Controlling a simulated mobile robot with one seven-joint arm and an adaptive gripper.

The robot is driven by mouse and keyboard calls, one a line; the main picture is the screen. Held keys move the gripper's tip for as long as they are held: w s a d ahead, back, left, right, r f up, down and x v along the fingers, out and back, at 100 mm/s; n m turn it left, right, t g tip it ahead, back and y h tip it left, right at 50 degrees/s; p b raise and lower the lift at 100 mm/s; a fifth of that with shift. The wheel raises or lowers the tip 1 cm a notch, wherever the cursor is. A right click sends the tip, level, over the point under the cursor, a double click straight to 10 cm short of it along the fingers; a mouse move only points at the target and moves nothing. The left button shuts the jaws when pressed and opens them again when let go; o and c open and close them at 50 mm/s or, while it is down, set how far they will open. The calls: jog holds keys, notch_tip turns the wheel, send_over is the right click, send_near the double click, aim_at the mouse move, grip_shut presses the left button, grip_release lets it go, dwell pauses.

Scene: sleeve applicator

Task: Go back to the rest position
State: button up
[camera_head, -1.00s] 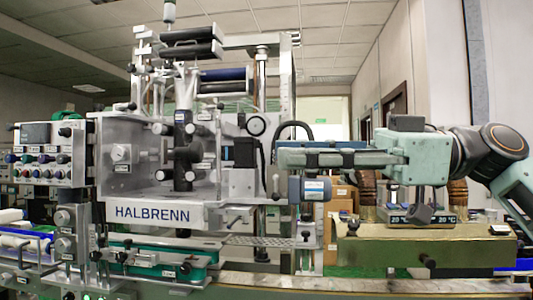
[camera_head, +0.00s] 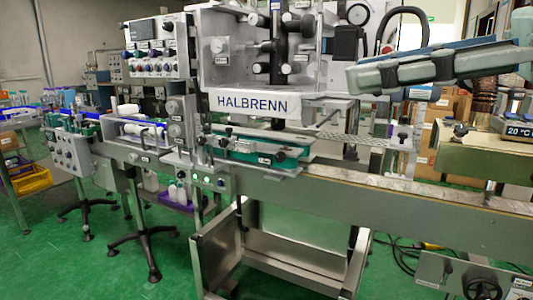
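My gripper (camera_head: 362,78) shows at the upper right, pale green with dark finger joints and a blue upper edge. It reaches in level from the right edge and is seen from the side. Its fingers overlap in this view, so I cannot tell whether they are apart. I see nothing hanging from it. It appears in front of the right side of the sleeve applicator (camera_head: 255,104), which bears a HALBRENN sign. The rest of my arm is mostly out of the picture.
A control panel (camera_head: 157,50) with knobs stands left of the applicator. A conveyor (camera_head: 385,190) runs across below. A beige unit (camera_head: 470,158) with a temperature display (camera_head: 520,130) sits at right.

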jog(key=w+a+f+m+h, duration=0.2)
jog(key=f+m+h, duration=0.2)
jog(key=f, duration=0.6)
jog(key=w+a+f+m+h, duration=0.1)
jog(key=a+f+m+h, duration=0.25)
jog(key=f, duration=0.65)
jog(key=s+d+f+m+g+h, duration=0.1)
jog(key=d+f+m+h, duration=0.25)
jog(key=f, duration=0.55)
jog(key=d+f+m+g+h, duration=0.2)
jog(key=d+f, duration=0.2)
jog(key=f, duration=0.5)
notch_tip(320, 180, up, 36)
jog(key=p, duration=3.5)
jog(key=shift+a+f, duration=0.15)
jog(key=shift+a, duration=0.1)
jog(key=shift+w, duration=0.1)
jog(key=shift+c, duration=1)
jog(key=shift+a, duration=0.2)
